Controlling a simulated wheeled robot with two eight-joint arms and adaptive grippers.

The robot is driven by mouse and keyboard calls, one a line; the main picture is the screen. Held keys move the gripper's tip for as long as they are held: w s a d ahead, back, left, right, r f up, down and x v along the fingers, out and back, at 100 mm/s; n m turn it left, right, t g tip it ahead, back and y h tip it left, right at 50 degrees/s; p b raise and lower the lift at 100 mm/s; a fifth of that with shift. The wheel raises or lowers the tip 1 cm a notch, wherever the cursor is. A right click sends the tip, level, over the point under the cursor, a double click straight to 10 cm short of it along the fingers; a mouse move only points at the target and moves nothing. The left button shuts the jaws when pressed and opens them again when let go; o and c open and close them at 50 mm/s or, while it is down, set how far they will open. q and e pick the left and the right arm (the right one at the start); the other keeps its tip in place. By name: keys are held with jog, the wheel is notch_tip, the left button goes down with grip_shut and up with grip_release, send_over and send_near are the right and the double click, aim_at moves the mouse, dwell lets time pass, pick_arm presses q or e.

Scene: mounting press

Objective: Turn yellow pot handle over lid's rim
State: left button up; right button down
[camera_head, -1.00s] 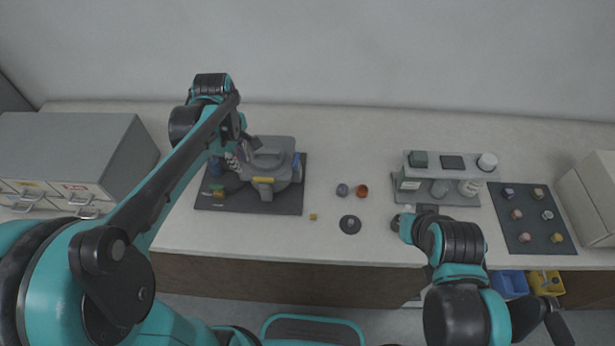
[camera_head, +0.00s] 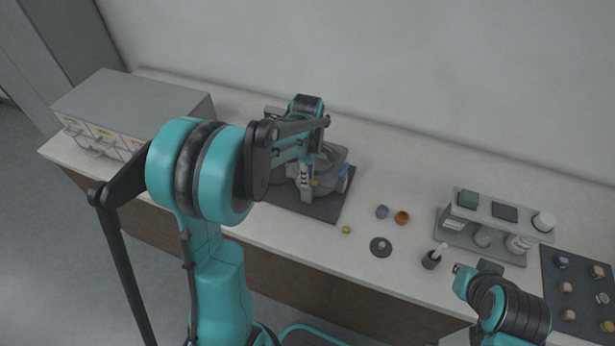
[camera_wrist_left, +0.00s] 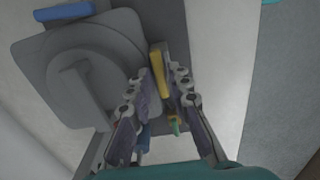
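The grey press (camera_head: 338,160) stands on a dark mat (camera_head: 325,208), partly hidden by my left arm. In the left wrist view, its round grey lid (camera_wrist_left: 90,75) fills the upper left. The yellow handle (camera_wrist_left: 158,72) is a short bar beside the lid's right edge; a small bit of it shows in the head view (camera_head: 313,183). My left gripper (camera_wrist_left: 158,72) is open, its fingers on either side of the yellow handle; whether they touch it I cannot tell. My right gripper (camera_head: 462,270) is small and low at the right, its fingers unclear.
A blue handle (camera_wrist_left: 64,11) sits on the press's other side. A grey drawer cabinet (camera_head: 130,105) stands at the left. Small pots (camera_head: 402,217), a black disc (camera_head: 381,247) and a cup (camera_head: 432,260) lie right of the mat. A bottle rack (camera_head: 490,235) stands further right.

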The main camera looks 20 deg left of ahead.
pick_arm(q)
grip_shut()
jog(key=shift+m, duration=0.3)
jog(key=m, duration=0.3)
jog(key=shift+m, duration=0.3)
jog(key=m, duration=0.3)
jog(key=shift+m, duration=0.3)
jog(key=m, duration=0.5)
jog(key=shift+m, duration=2.4)
